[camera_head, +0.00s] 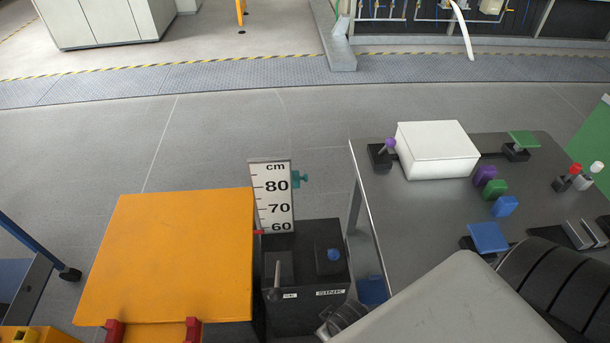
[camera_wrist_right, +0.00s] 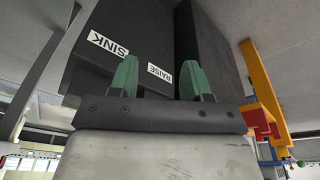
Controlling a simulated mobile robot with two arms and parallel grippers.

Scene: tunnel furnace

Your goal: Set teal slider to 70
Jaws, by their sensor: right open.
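The teal slider (camera_head: 301,179) sticks out from the right edge of the white cm scale (camera_head: 273,197), about level with or slightly above the 80 mark. A small red pointer (camera_head: 258,232) sits at the scale's left edge near 60. The scale stands behind a black control box (camera_head: 306,278) with a lever (camera_head: 274,280) and a blue knob (camera_head: 333,255). In the right wrist view, my right gripper (camera_wrist_right: 158,80) is open, its green fingertips apart in front of the black box (camera_wrist_right: 130,20) with SINK and RAISE labels. The slider is not seen there. My left gripper is out of view.
An orange panel (camera_head: 175,255) lies left of the box. A grey table (camera_head: 430,210) at the right carries a white box (camera_head: 437,150), a purple-knobbed lever (camera_head: 388,147) and coloured blocks and switches. Floor behind the scale is clear.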

